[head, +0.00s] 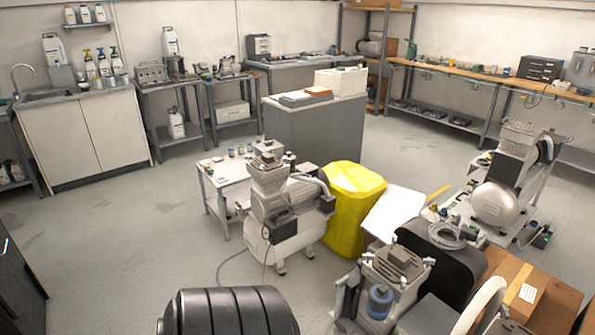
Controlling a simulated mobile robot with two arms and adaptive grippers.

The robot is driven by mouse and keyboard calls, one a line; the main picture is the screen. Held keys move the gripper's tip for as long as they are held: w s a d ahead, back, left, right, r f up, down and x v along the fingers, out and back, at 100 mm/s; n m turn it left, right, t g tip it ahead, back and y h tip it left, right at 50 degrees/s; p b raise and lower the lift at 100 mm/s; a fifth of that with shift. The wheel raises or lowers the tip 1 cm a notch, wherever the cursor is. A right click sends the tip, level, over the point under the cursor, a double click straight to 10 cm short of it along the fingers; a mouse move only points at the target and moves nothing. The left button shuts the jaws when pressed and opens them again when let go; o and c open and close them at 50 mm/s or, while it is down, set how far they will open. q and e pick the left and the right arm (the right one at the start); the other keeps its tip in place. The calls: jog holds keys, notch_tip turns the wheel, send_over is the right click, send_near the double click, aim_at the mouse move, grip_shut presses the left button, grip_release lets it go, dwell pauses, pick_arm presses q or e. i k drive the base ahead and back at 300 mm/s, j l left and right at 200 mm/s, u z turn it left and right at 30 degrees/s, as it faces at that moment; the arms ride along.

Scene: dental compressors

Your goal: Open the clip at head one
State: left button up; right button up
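Several compressors stand on the floor in the head view. One with a grey head (268,172) on a pale tank (268,250) is near the middle. Another compressor (500,195) with a ribbed head is at the right. A third compressor head (395,262) is at the front, with a blue cylinder (380,301) below it. I cannot tell which is head one, and no clip can be made out at this size. Neither of my grippers is in view.
A cardboard box (540,290) is at front right. A grey cabinet (315,130) stands behind. Benches line the walls. The floor at left is clear.

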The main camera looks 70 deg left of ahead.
aim_at(345, 279)
jog(key=u, duration=1.8)
